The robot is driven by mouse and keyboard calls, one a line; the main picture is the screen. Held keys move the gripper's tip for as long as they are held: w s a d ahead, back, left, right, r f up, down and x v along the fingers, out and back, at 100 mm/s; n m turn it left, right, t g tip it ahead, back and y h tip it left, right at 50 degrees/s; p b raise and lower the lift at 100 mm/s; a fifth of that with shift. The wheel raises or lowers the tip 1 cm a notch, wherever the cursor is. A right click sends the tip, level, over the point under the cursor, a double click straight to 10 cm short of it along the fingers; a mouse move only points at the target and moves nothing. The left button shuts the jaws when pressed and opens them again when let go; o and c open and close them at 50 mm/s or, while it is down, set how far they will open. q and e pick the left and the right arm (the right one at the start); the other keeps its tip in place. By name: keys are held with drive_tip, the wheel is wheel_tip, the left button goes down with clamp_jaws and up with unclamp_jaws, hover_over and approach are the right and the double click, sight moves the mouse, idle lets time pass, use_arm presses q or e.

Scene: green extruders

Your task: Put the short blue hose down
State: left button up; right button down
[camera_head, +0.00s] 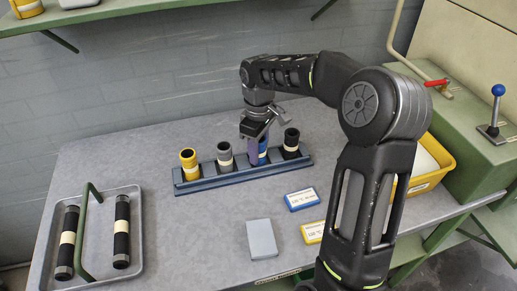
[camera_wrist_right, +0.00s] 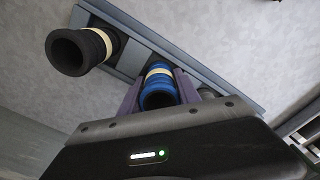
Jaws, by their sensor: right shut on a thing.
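My right gripper (camera_head: 258,151) is shut on the short blue hose (camera_head: 263,152), with its purple fingers on either side of it. The blue hose stands upright at the blue-grey rack (camera_head: 218,181), between a grey hose (camera_head: 225,157) and a black hose (camera_head: 291,144). In the right wrist view the blue hose (camera_wrist_right: 158,88) has a cream band and sits between the fingers over the rack (camera_wrist_right: 205,73). Its lower end is hidden, so I cannot tell if it touches the rack's bottom. My left gripper is not in view.
A yellow hose (camera_head: 189,164) stands at the rack's left end. A grey tray (camera_head: 137,246) with two black hoses and a green handle lies at left. Blue and yellow boxes (camera_head: 302,199) and a grey block (camera_head: 261,239) lie in front. A yellow bin (camera_head: 440,163) stands at right.

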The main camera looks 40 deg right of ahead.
drive_tip(key=shift+f, duration=0.15)
drive_tip(key=c, duration=0.9)
unclamp_jaws()
drive_tip(key=shift+o, duration=0.2)
drive_tip(key=shift+r, duration=0.55)
wheel_tip(320, 180, up, 11)
drive_tip(key=p, duration=0.1)
drive_tip(key=shift+r+p, duration=0.15)
drive_tip(key=shift+p, duration=0.2)
